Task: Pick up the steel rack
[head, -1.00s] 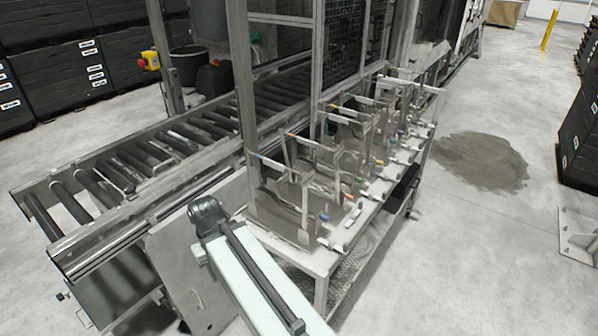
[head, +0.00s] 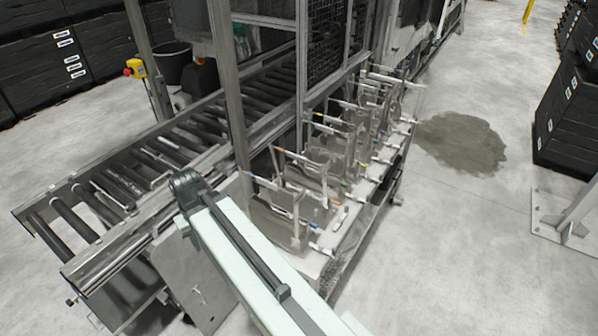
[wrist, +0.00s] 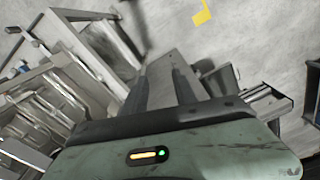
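Several similar steel racks stand upright in a row on a light-topped table in the head view. The nearest steel rack (head: 290,205) has grey plates and thin bars with coloured ends; I cannot tell which rack the task means. Metal frames, apparently racks (wrist: 45,95), fill the left of the wrist view. My gripper (wrist: 160,80) shows in the wrist view with its two dark fingers apart and no rack seen held between them. The frames lie to the left of the fingers.
A roller conveyor (head: 120,185) runs along the table's left side. A metal post (head: 228,90) and a mesh guard (head: 328,40) stand behind the racks. Black crates (head: 565,115) are at the right. The floor right of the table is open, with a dark stain (head: 460,142).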

